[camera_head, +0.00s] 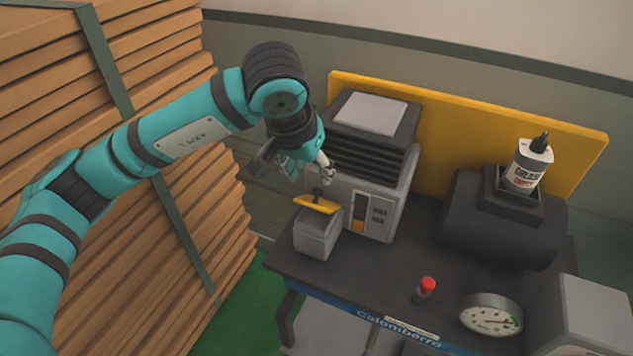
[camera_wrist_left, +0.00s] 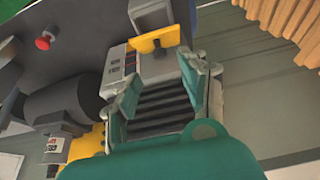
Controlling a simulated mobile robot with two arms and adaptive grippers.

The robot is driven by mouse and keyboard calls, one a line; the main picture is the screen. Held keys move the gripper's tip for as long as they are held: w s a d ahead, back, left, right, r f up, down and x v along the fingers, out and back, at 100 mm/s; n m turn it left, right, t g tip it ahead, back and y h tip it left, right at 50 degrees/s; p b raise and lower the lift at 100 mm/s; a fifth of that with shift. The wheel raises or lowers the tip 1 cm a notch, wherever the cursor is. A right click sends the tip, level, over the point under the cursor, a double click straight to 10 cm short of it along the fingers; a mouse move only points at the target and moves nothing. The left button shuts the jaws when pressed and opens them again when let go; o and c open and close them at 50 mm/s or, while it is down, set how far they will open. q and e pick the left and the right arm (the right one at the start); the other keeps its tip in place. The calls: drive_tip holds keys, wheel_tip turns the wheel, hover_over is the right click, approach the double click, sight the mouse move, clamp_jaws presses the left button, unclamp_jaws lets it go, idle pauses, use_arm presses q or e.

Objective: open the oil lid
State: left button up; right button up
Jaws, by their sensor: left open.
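The oil lid (camera_head: 317,204) is a yellow plate with a dark knob on top. It sits on a small light grey box (camera_head: 316,238) at the left front of the dark bench. The lid also shows in the left wrist view (camera_wrist_left: 172,37), beyond the fingertips, with the grey box (camera_wrist_left: 149,14) past it. My left gripper (camera_head: 293,168) is open and empty. It hangs above and slightly behind the lid, apart from it. Its two fingers also show in the left wrist view (camera_wrist_left: 163,84). My right gripper is in neither view.
A grey vented machine (camera_head: 378,180) stands right behind the box, close to my left gripper. A grease bottle (camera_head: 527,168) stands on a dark unit at right. A red-capped item (camera_head: 426,289) and a round gauge (camera_head: 491,315) are at the front. Stacked boards (camera_head: 185,230) fill the left.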

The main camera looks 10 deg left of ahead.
sight(317, 189)
use_arm(q)
drive_tip(key=p+x, duration=0.1)
drive_tip(key=x, duration=0.6)
drive_tip(key=shift+w+f, duration=0.1)
drive_tip(key=shift+f, duration=0.1)
clamp_jaws()
